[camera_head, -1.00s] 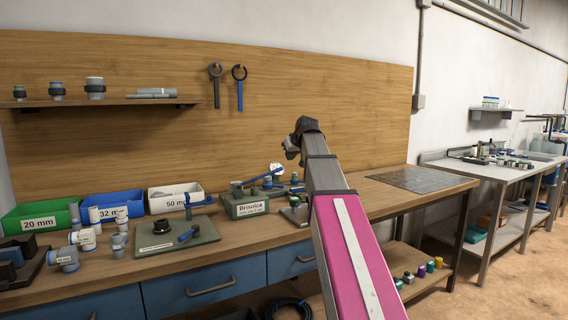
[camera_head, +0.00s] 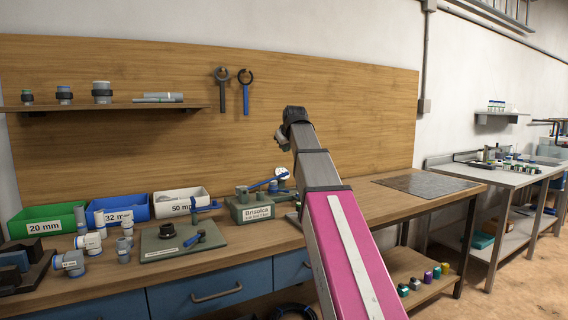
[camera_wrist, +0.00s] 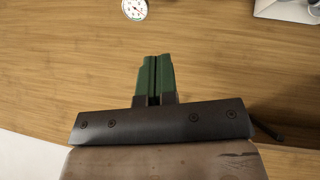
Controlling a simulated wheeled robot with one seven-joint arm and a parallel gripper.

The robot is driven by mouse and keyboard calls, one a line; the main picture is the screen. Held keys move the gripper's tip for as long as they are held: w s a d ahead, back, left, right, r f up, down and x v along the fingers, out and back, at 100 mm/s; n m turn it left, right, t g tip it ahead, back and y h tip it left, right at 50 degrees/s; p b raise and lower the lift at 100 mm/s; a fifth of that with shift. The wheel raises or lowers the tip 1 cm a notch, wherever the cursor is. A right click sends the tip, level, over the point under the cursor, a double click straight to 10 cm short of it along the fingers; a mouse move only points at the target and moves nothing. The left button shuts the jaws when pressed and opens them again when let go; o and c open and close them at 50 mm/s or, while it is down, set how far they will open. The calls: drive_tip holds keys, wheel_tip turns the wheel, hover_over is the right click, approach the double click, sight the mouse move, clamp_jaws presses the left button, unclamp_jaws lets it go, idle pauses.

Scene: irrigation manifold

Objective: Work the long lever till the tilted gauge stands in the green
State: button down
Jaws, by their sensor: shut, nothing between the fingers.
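The grey-green valve block (camera_head: 250,211), with a white label, stands on the bench in the head view. A long blue lever (camera_head: 263,184) slopes up to the right from its top. A small round white-faced gauge (camera_head: 282,173) sits tilted behind the lever's right end; its needle and green zone are too small to read. A round dial also shows at the top edge of the wrist view (camera_wrist: 134,9), partly cut off. My gripper (camera_wrist: 154,58) has its green fingers together and empty, above a wooden surface. In the head view its black wrist is right of and above the gauge.
A grey-green plate (camera_head: 181,241) with a short blue-handled valve lies left of the block. Green, blue and white bins (camera_head: 181,203) stand behind it. A dark mat (camera_head: 428,183) lies on the clear right end of the bench. Two wrenches (camera_head: 245,92) hang on the board.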

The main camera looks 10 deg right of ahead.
drive_tip(key=s+f+x, duration=0.2)
drive_tip(key=x, duration=1)
drive_tip(key=shift+w+d+f, duration=0.2)
drive_tip(key=shift+w+d, duration=0.05)
drive_tip(key=shift+d, duration=0.3)
wheel_tip(320, 180, down, 7)
drive_tip(key=d+m+y, duration=0.1)
drive_tip(key=shift+w+d+r+g+y, duration=0.2)
drive_tip(key=shift+d+g+y, duration=0.05)
drive_tip(key=shift+g+y, duration=0.15)
